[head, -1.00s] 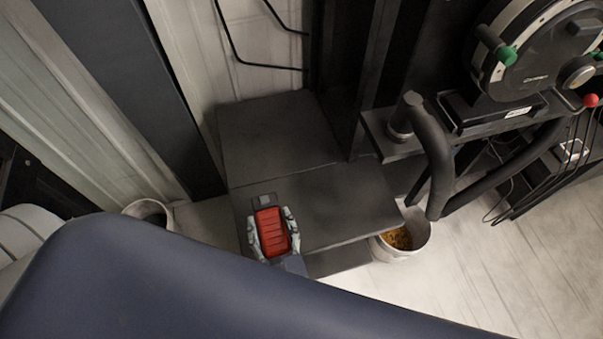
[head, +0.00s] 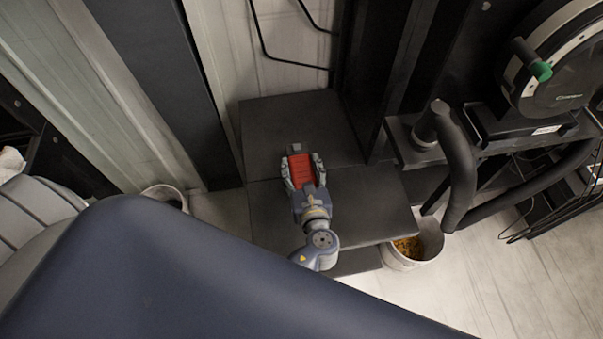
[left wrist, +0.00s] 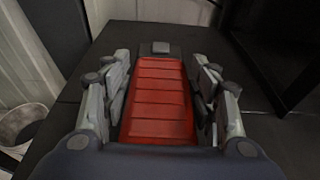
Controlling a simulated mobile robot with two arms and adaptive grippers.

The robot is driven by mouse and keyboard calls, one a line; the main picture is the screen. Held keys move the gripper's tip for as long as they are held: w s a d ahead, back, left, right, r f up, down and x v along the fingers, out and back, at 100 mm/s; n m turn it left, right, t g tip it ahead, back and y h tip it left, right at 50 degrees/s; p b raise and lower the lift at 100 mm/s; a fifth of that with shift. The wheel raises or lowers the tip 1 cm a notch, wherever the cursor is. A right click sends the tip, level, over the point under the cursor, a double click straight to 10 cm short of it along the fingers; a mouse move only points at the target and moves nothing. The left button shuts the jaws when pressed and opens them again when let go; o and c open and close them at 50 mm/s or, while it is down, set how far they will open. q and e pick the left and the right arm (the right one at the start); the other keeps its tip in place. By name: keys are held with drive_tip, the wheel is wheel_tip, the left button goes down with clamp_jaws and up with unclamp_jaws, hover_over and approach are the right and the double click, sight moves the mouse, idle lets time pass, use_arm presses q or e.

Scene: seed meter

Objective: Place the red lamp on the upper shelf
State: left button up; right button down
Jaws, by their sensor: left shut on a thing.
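The red lamp (head: 301,170) has a ribbed red face and a dark frame with a small dark tab at its far end. It also shows large in the left wrist view (left wrist: 158,100). My left gripper (head: 303,172) is shut on the lamp, with one finger along each side. The dark upper shelf (head: 300,115) lies beyond the lamp, against the wall. The lamp's far end overlaps the shelf's near edge in the head view. I cannot tell whether it touches the surface. My right gripper is not in view.
A lower dark step (head: 375,205) extends toward me below the upper shelf. A white bucket with yellowish contents (head: 425,245) stands at its right. Thick dark pipes (head: 460,165) and a round machine (head: 560,70) are further right. Another bucket (head: 165,192) is left. The upper shelf is clear.

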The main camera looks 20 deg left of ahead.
sight(301, 176)
use_arm(q)
drive_tip(key=shift+s+f, duration=0.1)
drive_tip(key=shift+f, duration=1.3)
drive_tip(key=shift+f, duration=0.1)
drive_tip(key=shift+f+b, duration=0.15)
drive_tip(key=shift+b, duration=0.15)
drive_tip(key=o, duration=0.9)
drive_tip(key=shift+s, duration=0.1)
drive_tip(key=shift+c, duration=0.2)
drive_tip(key=o, duration=0.3)
